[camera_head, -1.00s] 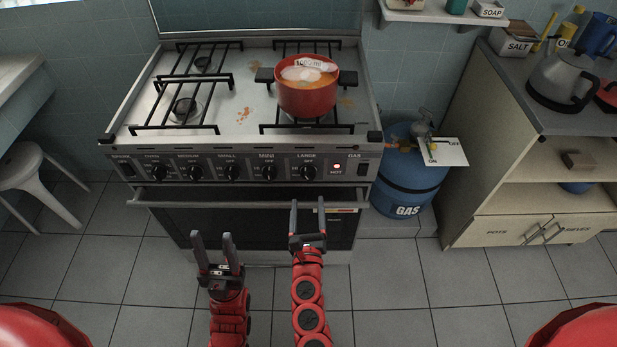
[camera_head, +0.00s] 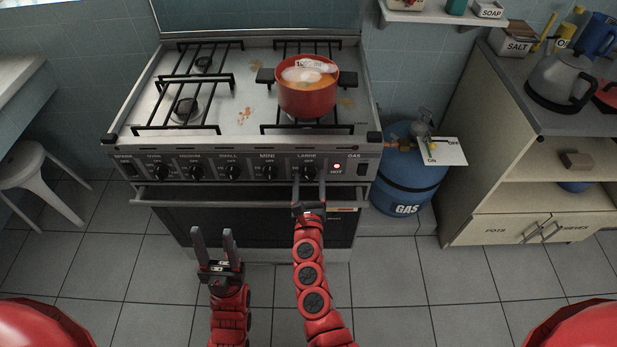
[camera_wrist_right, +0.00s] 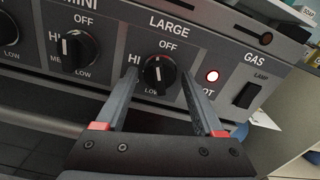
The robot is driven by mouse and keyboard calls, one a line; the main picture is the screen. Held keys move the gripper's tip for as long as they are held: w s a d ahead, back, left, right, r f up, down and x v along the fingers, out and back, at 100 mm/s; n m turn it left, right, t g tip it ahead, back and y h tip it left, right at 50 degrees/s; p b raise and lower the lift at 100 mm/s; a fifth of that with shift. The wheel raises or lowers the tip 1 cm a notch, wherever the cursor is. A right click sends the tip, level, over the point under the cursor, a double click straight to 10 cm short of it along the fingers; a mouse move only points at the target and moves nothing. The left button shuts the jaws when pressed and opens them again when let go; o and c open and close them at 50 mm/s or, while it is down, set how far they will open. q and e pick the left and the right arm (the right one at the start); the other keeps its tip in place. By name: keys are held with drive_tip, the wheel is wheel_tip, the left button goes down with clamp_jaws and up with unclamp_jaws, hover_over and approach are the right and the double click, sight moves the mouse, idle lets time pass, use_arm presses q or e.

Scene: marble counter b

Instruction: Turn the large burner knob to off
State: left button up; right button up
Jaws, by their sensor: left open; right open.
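The large burner knob (camera_head: 308,173) is a black round knob under the LARGE label on the stove's front panel. In the right wrist view the knob (camera_wrist_right: 159,72) has its white mark pointing down-up near the middle, and OFF is printed above it. My right gripper (camera_head: 309,184) is open in front of the panel, its fingers on either side of the knob; the right wrist view shows the fingers (camera_wrist_right: 158,80) flanking it with gaps. I cannot tell whether they touch it. My left gripper (camera_head: 213,232) is open and empty, low in front of the oven door.
A red pot (camera_head: 308,97) with bubbling contents stands on the front right burner. The red HOT lamp (camera_wrist_right: 212,76) is lit beside the GAS switch (camera_wrist_right: 245,94). Other knobs, such as the mini knob (camera_head: 270,172), sit to the left. The oven handle (camera_head: 165,203) runs below. A blue gas bottle (camera_head: 408,180) stands right.

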drive_tip(key=c, duration=0.8)
drive_tip(key=m+b, duration=0.1)
drive_tip(key=b, duration=0.1)
drive_tip(key=m+b, duration=0.2)
drive_tip(key=b, duration=0.1)
drive_tip(key=shift+d+f+m, duration=0.1)
drive_tip(key=shift+f+m, duration=0.2)
drive_tip(key=shift+m+b, duration=0.4)
drive_tip(key=shift+b, duration=0.05)
drive_tip(key=shift+r, duration=0.2)
drive_tip(key=o, duration=1)
drive_tip(key=shift+r, duration=0.1)
drive_tip(key=shift+c, duration=0.2)
